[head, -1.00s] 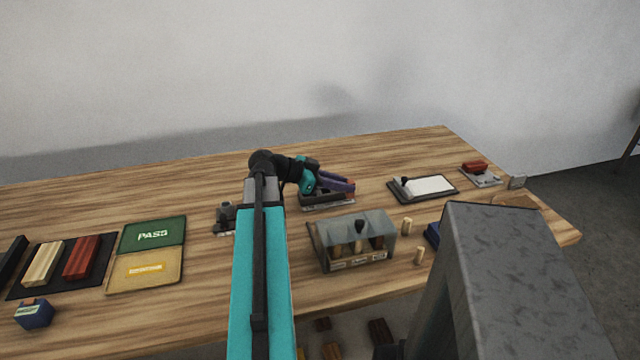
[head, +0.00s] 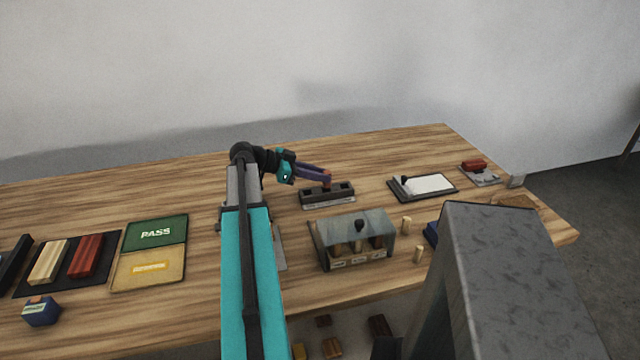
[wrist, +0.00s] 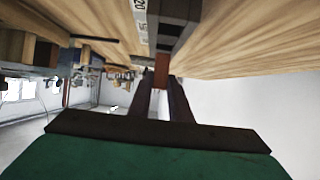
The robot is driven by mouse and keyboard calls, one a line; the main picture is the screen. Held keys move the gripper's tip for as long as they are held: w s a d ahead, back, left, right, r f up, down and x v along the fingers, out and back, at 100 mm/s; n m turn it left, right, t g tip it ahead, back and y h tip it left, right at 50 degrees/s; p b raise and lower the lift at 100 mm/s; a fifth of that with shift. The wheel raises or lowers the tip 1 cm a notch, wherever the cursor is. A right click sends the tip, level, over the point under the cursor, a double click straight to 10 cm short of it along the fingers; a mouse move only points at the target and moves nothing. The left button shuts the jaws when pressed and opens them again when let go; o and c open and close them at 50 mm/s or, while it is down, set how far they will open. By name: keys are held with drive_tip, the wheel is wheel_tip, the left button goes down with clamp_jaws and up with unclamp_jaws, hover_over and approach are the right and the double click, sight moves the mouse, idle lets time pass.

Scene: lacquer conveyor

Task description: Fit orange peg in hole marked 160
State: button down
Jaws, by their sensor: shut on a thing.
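My gripper (head: 325,175), with purple fingers, is shut on an orange-brown peg (head: 327,182) at the middle of the dark block (head: 341,197) on the table. In the wrist view the peg (wrist: 162,74) shows between the two fingers (wrist: 162,90), against the dark block (wrist: 167,42) with a white label strip (wrist: 141,18). Part of a number is visible on the strip, but I cannot read 160. I cannot tell whether the peg's lower end is inside a hole or just above one.
A clear-fronted rack (head: 352,243) with several pegs stands in front of the block. Green PASS and yellow mats (head: 152,232) lie left. The table behind the block is clear.

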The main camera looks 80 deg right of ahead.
sight(319, 190)
drive_tip(key=shift+f, duration=0.1)
drive_tip(key=shift+a+f+p, duration=0.2)
drive_tip(key=shift+f+p, duration=0.35)
drive_tip(key=shift+f, duration=1.3)
drive_tip(key=c, duration=1.6)
unclamp_jaws()
drive_tip(key=shift+d, duration=0.1)
drive_tip(key=shift+c, duration=0.2)
drive_tip(key=shift+r, duration=0.15)
drive_tip(key=shift+w, duration=0.15)
drive_tip(key=b+v, duration=0.2)
drive_tip(key=v, duration=0.9)
drive_tip(key=shift+w+r+b, duration=0.25)
drive_tip(key=shift+b, duration=0.15)
